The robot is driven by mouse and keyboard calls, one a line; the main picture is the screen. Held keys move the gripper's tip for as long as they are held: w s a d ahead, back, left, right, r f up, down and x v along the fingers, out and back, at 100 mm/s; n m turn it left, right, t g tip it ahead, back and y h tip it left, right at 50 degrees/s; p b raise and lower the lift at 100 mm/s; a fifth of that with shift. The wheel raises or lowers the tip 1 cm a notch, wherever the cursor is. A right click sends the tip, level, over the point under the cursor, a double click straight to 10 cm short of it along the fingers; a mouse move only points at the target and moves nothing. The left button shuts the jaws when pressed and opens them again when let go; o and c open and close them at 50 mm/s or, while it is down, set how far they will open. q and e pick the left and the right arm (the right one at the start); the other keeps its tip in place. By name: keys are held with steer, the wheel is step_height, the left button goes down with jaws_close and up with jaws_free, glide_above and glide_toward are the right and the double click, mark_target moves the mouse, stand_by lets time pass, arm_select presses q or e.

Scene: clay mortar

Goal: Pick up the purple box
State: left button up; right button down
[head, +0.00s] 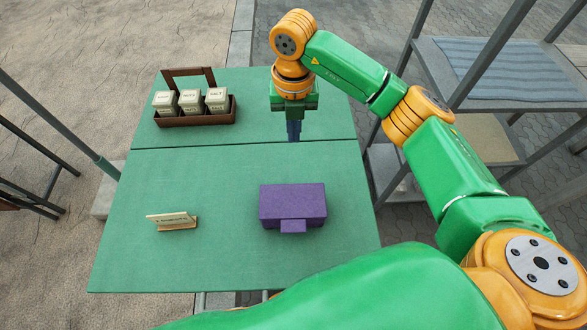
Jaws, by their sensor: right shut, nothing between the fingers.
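A purple box (292,203) sits on the near half of the green table, right of its middle. It is a closed oblong block with a small purple tab at its front edge. My right gripper (293,132) points down over the table behind the box, near the seam across the tabletop. Its fingers are shut and empty, and apart from the box in the picture. My left gripper is not in view.
The green table (215,240) also bears a brown wooden caddy (197,119) with spice tins at the back left. A small wooden sign (172,221) stands left of the box. A grey metal shelf rack (500,100) stands to the right. The table between sign and box is clear.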

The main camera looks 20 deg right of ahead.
mark_target(294, 185)
step_height(294, 185, down, 16)
steer(key=b, duration=0.5)
steer(key=shift+s+f, duration=0.15)
steer(key=shift+f, duration=0.05)
steer(key=s+p, duration=0.1)
steer(key=s+a+p, duration=0.1)
steer(key=s, duration=0.1)
steer(key=shift+s+r, duration=0.1)
steer(key=shift+r, duration=0.05)
steer(key=shift+s, duration=0.15)
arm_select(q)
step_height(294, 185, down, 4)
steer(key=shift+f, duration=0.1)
arm_select(e)
steer(key=shift+a, duration=0.1)
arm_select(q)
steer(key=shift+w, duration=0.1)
